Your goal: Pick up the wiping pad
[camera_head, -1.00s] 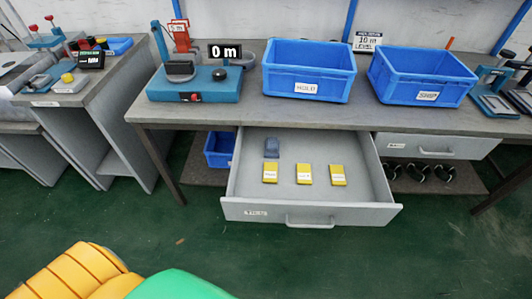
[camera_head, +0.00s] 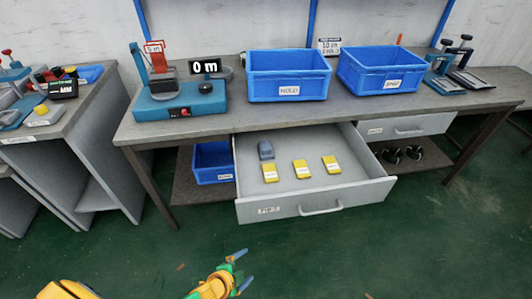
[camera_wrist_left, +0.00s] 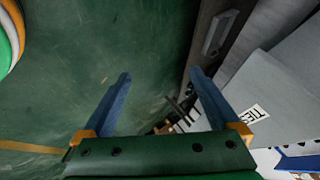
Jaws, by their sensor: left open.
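A small blue-grey block (camera_head: 266,150), which looks like the wiping pad, lies in the open drawer (camera_head: 316,202) at its back left in the head view. My left gripper (camera_head: 241,270) is open and empty, low in front of the drawer and over the green floor. In the left wrist view its two blue fingers (camera_wrist_left: 160,75) stand apart with nothing between them. The labelled drawer front (camera_wrist_left: 285,85) shows at the right there; the pad does not show in that view. My right gripper is not in view.
Yellow labelled blocks (camera_head: 301,169) lie in front of and right of the pad. The workbench (camera_head: 240,113) overhangs the drawer's back, with blue bins (camera_head: 289,88) and a teal device (camera_head: 180,103) on top. Floor before the drawer is clear.

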